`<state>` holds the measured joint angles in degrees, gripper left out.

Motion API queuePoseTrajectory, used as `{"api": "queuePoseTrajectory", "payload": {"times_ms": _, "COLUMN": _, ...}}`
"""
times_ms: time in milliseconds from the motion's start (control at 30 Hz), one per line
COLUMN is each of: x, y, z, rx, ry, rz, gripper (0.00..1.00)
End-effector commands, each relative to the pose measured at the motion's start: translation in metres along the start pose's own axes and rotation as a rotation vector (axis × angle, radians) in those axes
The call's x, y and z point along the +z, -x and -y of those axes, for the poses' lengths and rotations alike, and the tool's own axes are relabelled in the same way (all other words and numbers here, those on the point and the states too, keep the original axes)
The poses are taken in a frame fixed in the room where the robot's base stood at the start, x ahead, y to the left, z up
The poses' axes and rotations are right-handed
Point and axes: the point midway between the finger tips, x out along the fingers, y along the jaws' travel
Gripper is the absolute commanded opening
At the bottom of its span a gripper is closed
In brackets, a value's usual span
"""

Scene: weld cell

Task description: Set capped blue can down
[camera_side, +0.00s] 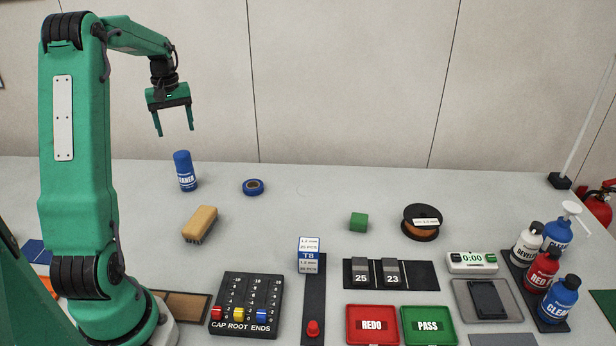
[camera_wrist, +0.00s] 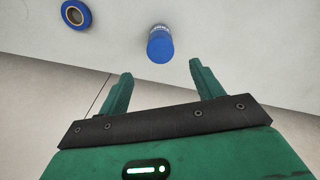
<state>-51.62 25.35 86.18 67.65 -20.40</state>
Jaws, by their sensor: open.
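The capped blue can (camera_side: 185,172) stands upright on the table at the left in the side view, with a white label band around it. It also shows in the wrist view (camera_wrist: 160,45), beyond the fingertips and between their directions. My gripper (camera_side: 175,132) is open and empty. It hangs above the can, with a clear gap between fingertips and cap. In the wrist view both fingers of my gripper (camera_wrist: 160,72) are apart, with nothing between them.
A blue tape roll (camera_side: 253,187) lies right of the can. A wooden brush (camera_side: 200,224) lies in front. A green block (camera_side: 358,222) and a wire spool (camera_side: 421,222) sit further right. Several bottles (camera_side: 542,272) stand at far right. Table around the can is clear.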

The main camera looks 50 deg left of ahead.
Motion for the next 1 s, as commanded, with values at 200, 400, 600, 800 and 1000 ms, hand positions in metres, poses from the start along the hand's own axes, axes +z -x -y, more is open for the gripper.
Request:
{"api": "queuePoseTrajectory", "payload": {"times_ms": 200, "x": 0.000, "y": 0.003, "z": 0.000, "rx": 0.000, "ry": 0.000, "rz": 0.000, "gripper": 0.66}}
{"api": "queuePoseTrajectory", "payload": {"times_ms": 400, "x": 0.000, "y": 0.003, "z": 0.000, "rx": 0.000, "ry": 0.000, "rz": 0.000, "gripper": 0.66}}
{"api": "queuePoseTrajectory", "payload": {"times_ms": 600, "x": 0.000, "y": 0.003, "z": 0.000, "rx": 0.000, "ry": -0.001, "rz": -0.001, "gripper": 0.66}}
{"api": "queuePoseTrajectory", "payload": {"times_ms": 800, "x": 0.010, "y": 0.011, "z": -0.009, "rx": 0.005, "ry": -0.032, "rz": -0.013, "gripper": 0.66}}
{"api": "queuePoseTrajectory", "payload": {"times_ms": 1000, "x": 0.045, "y": 0.032, "z": -0.035, "rx": 0.022, "ry": -0.140, "rz": -0.051, "gripper": 0.66}}
